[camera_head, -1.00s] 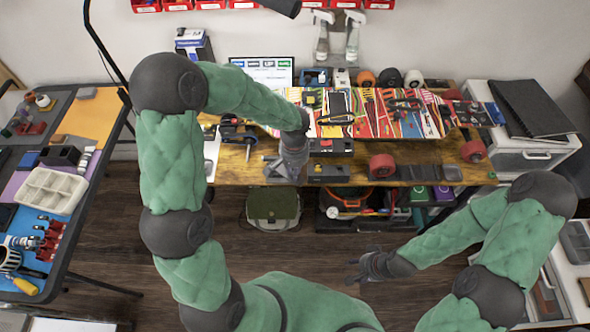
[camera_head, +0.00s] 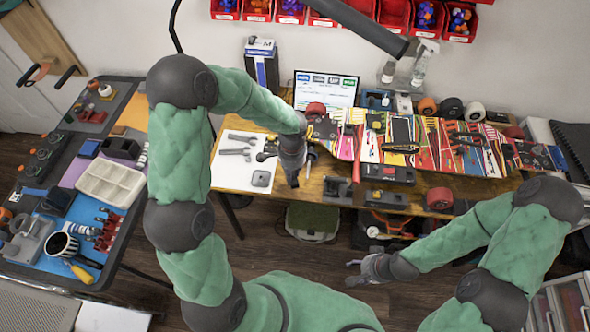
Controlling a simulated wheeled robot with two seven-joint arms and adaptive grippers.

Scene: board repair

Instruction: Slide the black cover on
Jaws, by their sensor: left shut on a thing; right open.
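My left gripper (camera_head: 292,180) points down over the front of the wooden workbench, near the right edge of the white sheet. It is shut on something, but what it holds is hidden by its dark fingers. I cannot pick out the black cover for sure. A dark grey block (camera_head: 338,190) stands just right of this gripper, beside two black boxes, one behind (camera_head: 388,173) and one in front (camera_head: 385,199). My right gripper (camera_head: 362,272) is open and empty, in front of the bench over the floor.
A red wheel (camera_head: 439,199) sits at the bench's front right. A green bag (camera_head: 312,220) is under the bench.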

